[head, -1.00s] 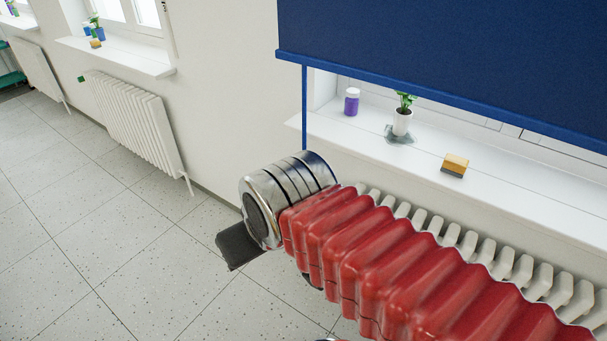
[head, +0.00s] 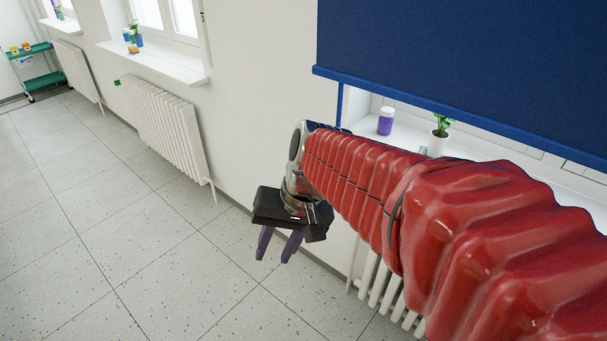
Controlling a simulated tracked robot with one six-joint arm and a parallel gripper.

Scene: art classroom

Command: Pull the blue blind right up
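The blue blind (head: 470,65) hangs over the window at the upper right, with its lower bar a little above the white sill. A thin blue strip, perhaps its pull cord (head: 340,102), hangs from the bar's left end; its lower part is hidden behind my red arm. My gripper (head: 277,252) points down over the floor, left of the blind and below the sill. Its two purple fingers are apart, with nothing visible between them. It is clear of the blind and the strip.
A purple jar (head: 385,122) and a potted plant (head: 439,138) stand on the sill under the blind. A white radiator (head: 385,290) is partly behind my arm. Another radiator (head: 163,120) stands further along the wall. A green trolley (head: 30,70) is far left. The tiled floor is clear.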

